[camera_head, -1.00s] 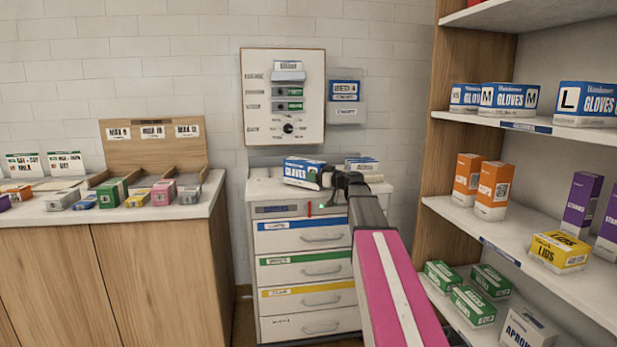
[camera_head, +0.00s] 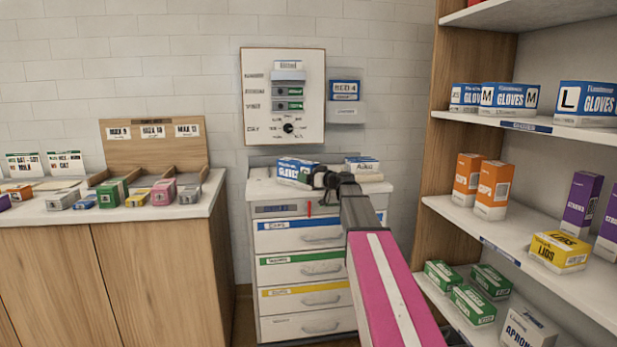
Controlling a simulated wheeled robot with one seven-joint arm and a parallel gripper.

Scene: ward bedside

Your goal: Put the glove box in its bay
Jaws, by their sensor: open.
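A blue and white glove box (camera_head: 293,170) sits on top of the white drawer cabinet (camera_head: 262,188) below the wall board. My gripper (camera_head: 318,178) is open at the right end of this box; whether it touches the box I cannot tell. My arm hides part of the cabinet top. On the upper shelf (camera_head: 519,125) at right stand more glove boxes: one at the left partly hidden, an M box (camera_head: 510,97) and an L box (camera_head: 588,103). Bare shelf shows between the M and L boxes.
A small white box with a name label (camera_head: 361,164) lies on the cabinet right of my gripper. The shelf unit also holds orange boxes (camera_head: 491,189), a yellow lids box (camera_head: 559,251) and green boxes (camera_head: 473,304). A counter (camera_head: 150,212) with small boxes stands at left.

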